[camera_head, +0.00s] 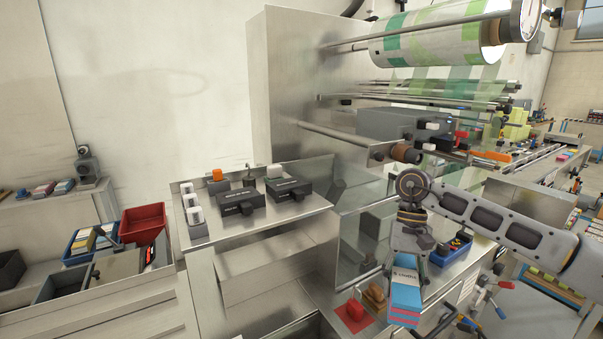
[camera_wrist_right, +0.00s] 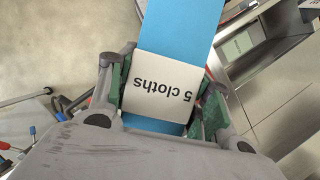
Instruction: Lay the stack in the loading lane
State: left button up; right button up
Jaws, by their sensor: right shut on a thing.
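The stack is a bundle of blue cloths (camera_head: 405,298) with a white paper band marked "5 cloths" (camera_wrist_right: 160,82). My right gripper (camera_head: 408,268) is shut on it, and the stack hangs below the gripper in the head view. In the right wrist view the fingers of the gripper (camera_wrist_right: 163,95) lie on both sides of the white band. The stack is held clear over the steel worktop (camera_head: 322,292). I cannot tell for sure which surface is the loading lane. My left gripper is not in view.
A red pad with a red item (camera_head: 353,312) and a brown item (camera_head: 376,292) lie left of the stack. The wrapping machine's steel housing (camera_head: 290,90) and clear guard stand behind. Bins, including a red one (camera_head: 143,222), are at left.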

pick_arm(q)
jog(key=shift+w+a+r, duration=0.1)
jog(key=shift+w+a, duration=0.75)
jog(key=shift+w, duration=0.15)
pick_arm(e)
jog(key=shift+w+a+r, duration=0.2)
jog(key=shift+r, duration=0.4)
jog(key=shift+w+a+r, duration=0.15)
jog(key=shift+a+r, duration=0.05)
jog(key=shift+r, duration=0.35)
